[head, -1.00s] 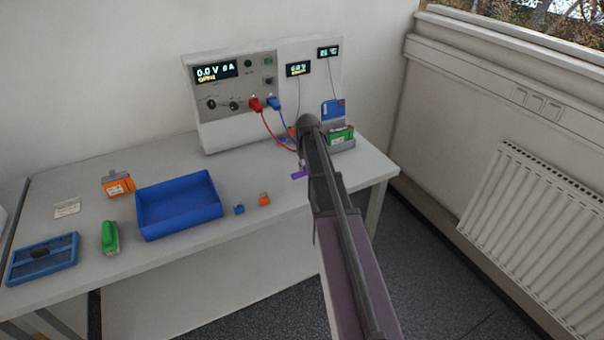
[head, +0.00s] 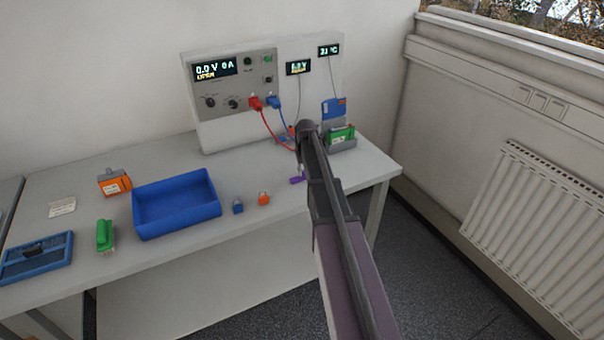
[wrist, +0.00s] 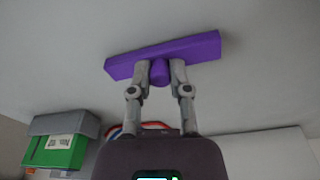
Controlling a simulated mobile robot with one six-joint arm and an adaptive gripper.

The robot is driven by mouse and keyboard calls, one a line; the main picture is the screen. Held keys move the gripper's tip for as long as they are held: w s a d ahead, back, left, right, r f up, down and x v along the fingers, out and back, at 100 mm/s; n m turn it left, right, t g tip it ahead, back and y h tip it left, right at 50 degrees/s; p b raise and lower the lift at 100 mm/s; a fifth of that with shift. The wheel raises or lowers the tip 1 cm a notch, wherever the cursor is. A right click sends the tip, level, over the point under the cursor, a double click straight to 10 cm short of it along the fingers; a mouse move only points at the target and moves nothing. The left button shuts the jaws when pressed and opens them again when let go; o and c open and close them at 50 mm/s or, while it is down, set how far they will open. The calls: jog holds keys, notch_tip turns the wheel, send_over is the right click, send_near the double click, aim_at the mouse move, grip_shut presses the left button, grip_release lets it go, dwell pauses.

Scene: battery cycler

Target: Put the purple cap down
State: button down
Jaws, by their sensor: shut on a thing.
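The purple cap (head: 297,180) shows in the head view as a small patch beside my arm, over the front part of the bench right of the orange cap. In the wrist view the purple cap (wrist: 190,53) is a long flat bar with a round knob. My gripper (wrist: 160,76) is shut on that knob, one finger on each side. The bar is close to the grey bench top (wrist: 60,50); I cannot tell whether it touches. In the head view my arm hides the fingers.
A blue cap (head: 238,207) and an orange cap (head: 263,198) stand left of it, beside a blue tray (head: 137,212). A green battery (head: 341,136) sits in a holder at right. Red and blue leads (head: 268,128) run from the cycler (head: 235,125) behind.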

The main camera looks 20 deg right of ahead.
jog(key=shift+f, duration=0.1)
jog(key=c, duration=0.6)
grip_release()
jog(key=r+p, duration=0.4)
jog(key=s+r+p, duration=0.1)
jog(key=r+p, duration=0.7)
jog(key=shift+s+a+r, duration=0.1)
jog(key=shift+s, duration=0.15)
dwell(0.8)
